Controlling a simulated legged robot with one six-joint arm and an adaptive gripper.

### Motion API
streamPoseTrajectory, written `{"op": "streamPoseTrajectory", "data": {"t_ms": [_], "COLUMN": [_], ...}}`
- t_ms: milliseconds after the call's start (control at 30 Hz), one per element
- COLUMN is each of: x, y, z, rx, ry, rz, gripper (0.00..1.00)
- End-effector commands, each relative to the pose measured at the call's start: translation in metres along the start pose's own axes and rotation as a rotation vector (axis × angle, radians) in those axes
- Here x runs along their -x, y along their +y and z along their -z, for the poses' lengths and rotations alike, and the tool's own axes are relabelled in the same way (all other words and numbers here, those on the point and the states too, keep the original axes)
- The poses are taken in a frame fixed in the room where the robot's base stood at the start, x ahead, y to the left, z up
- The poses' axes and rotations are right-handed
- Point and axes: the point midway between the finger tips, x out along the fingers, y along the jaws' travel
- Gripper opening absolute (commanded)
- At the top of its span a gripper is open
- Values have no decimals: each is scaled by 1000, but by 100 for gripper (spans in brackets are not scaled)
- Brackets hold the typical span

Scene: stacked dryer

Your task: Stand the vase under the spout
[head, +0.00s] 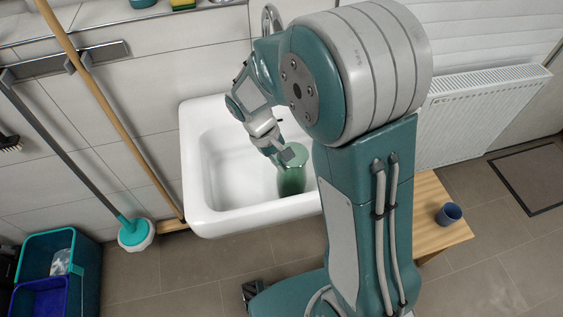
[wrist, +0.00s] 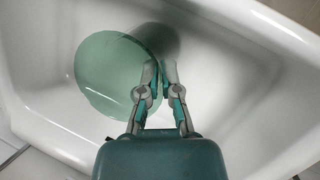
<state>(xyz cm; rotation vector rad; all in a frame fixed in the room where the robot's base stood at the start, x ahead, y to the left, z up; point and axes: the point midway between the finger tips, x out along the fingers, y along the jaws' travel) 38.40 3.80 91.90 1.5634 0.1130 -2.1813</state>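The green see-through vase (head: 291,180) is in the right part of the white sink, below my gripper. In the wrist view the vase (wrist: 108,75) shows its wide round mouth. My gripper (head: 284,155) is at the vase's rim. In the wrist view my gripper (wrist: 160,72) has its two fingertips close together, one on each side of the vase's wall, and appears shut on it. Whether the vase's base touches the sink floor cannot be told. A curved metal spout (head: 270,17) shows in part at the wall above the sink, partly hidden by my arm.
The sink (head: 196,165) has free room on its left, and its wall (wrist: 285,30) curves round the vase in the wrist view. A radiator (head: 480,112), mop (head: 135,232) and teal bin (head: 88,270) stand around.

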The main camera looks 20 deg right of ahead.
Motion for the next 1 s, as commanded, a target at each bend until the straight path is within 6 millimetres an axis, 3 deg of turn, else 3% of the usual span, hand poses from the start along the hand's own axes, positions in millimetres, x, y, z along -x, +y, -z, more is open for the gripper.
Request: {"op": "streamPoseTrajectory", "data": {"t_ms": [167,200,267,300,733,1000], "x": [0,-2,-1,-1,5,55], "y": [0,0,0,0,0,0], "z": [0,1,1,1,0,1], "rx": [0,0,0,0,-1,-1], "ry": [0,0,0,0,2,6], "rz": [0,0,0,0,0,-1], "gripper": [0,9,35,43,43,43]}}
